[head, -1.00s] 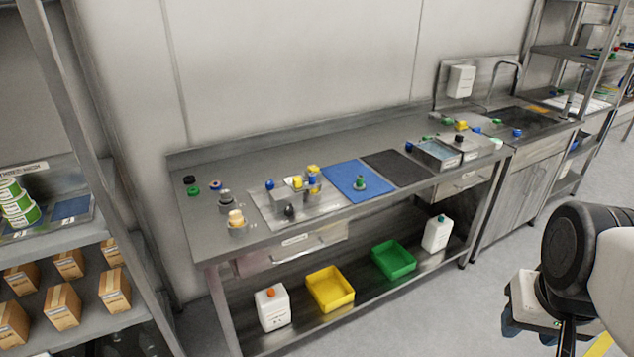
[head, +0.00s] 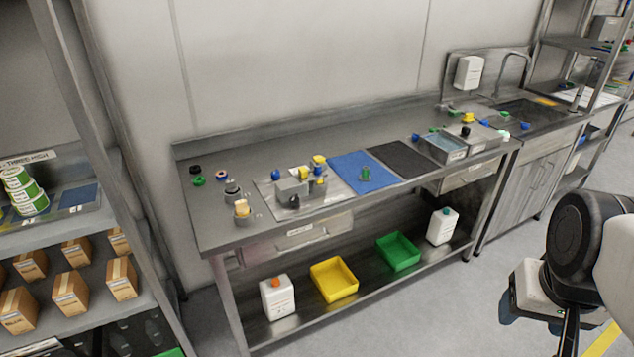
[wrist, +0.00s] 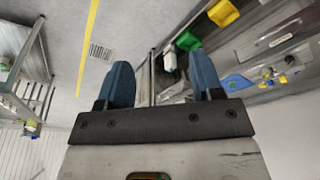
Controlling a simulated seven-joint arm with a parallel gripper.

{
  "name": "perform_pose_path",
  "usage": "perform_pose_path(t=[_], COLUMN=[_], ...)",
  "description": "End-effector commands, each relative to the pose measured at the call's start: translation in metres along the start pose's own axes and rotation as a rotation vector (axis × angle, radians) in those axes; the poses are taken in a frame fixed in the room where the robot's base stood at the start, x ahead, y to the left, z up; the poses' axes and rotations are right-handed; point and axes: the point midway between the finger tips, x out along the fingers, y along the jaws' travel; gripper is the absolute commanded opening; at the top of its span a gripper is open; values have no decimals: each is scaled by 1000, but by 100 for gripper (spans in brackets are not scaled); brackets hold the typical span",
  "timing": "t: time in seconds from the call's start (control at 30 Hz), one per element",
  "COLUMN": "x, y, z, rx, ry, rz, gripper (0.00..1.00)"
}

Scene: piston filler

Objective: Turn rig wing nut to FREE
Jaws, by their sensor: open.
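The rig (head: 292,192) is a small grey block assembly with yellow and blue parts on a metal plate (head: 272,206), on the left half of the steel bench. A wing nut cannot be told apart at this size. In the wrist view the rig's blue and yellow parts (wrist: 238,83) show small at the right. My gripper shows in the wrist view (wrist: 165,82) with two blue fingers apart and nothing between them. In the head view my arm's end is at the right edge, well away from the rig, in front of the bench.
The bench carries a blue mat (head: 355,166), a dark mat (head: 402,158) and a metal tray (head: 446,147). Yellow (head: 334,279) and green (head: 398,251) bins and white jugs stand on its lower shelf. A shelf with boxes (head: 70,294) is at the left. The floor before the bench is clear.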

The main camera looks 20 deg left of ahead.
Motion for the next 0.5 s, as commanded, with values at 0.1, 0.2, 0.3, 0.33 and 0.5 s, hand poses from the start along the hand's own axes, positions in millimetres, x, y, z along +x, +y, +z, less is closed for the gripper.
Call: perform_pose_path(t=[0.1,0.2,0.3,0.33,0.5], x=[-1,-2,-3,-4,-4], y=[-4,-8,-15,-18,-34], z=[-11,-24,-42,-48,-85], rx=[-14,-31,-55,-63,-111], ry=[-4,-10,-17,-19,-33], rz=[-3,-6,-10,-12,-20], gripper=[60,60,60,60,60])
